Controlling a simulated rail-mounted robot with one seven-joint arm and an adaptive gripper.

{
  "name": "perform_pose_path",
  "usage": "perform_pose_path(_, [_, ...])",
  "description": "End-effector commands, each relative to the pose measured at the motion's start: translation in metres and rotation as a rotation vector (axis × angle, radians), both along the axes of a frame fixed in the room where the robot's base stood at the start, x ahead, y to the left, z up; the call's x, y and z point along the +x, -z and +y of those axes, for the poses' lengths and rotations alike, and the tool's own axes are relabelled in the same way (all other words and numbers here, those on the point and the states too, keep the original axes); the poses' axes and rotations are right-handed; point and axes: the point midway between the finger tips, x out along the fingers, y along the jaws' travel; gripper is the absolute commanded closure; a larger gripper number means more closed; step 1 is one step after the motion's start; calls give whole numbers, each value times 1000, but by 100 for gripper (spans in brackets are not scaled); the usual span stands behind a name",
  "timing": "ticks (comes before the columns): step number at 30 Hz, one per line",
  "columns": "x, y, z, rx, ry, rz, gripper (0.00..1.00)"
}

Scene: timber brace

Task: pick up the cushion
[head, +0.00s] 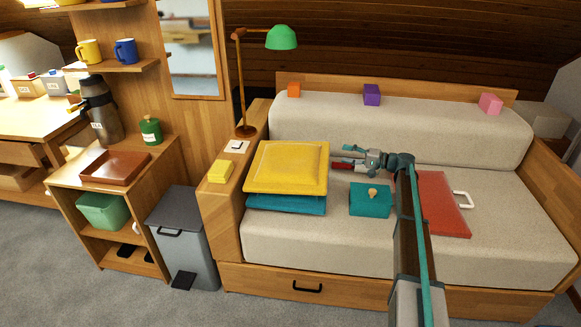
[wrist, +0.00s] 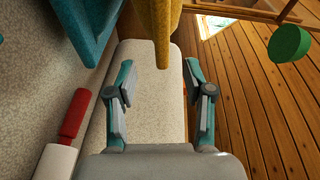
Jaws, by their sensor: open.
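A yellow cushion (head: 286,167) lies flat on top of a teal cushion (head: 286,205) at the left end of the sofa seat. My gripper (head: 338,157) is just right of the yellow cushion, pointing left at its side. In the wrist view my gripper (wrist: 158,72) is open. The yellow cushion (wrist: 160,22) shows edge-on ahead, its near end lined up between the fingertips; I cannot tell whether it is between them in depth. The teal cushion (wrist: 88,22) is at upper left, outside the fingers.
A red-and-white object (wrist: 73,115) lies on the seat beside my gripper. A teal box with a knob (head: 370,200) and a red folder-like item (head: 443,204) are on the seat. Small blocks, one purple (head: 372,94), top the backrest. A green lamp (head: 281,38) stands behind left.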

Motion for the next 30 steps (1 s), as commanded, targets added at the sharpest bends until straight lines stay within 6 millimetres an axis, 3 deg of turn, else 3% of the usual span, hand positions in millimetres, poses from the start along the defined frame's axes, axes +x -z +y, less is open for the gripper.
perform_pose_path(20, [30, 1, 65, 0, 0, -1, 48])
perform_pose_path(28, [31, 0, 69, 0, 2, -1, 48])
perform_pose_path(30, [31, 0, 69, 0, 2, -1, 58])
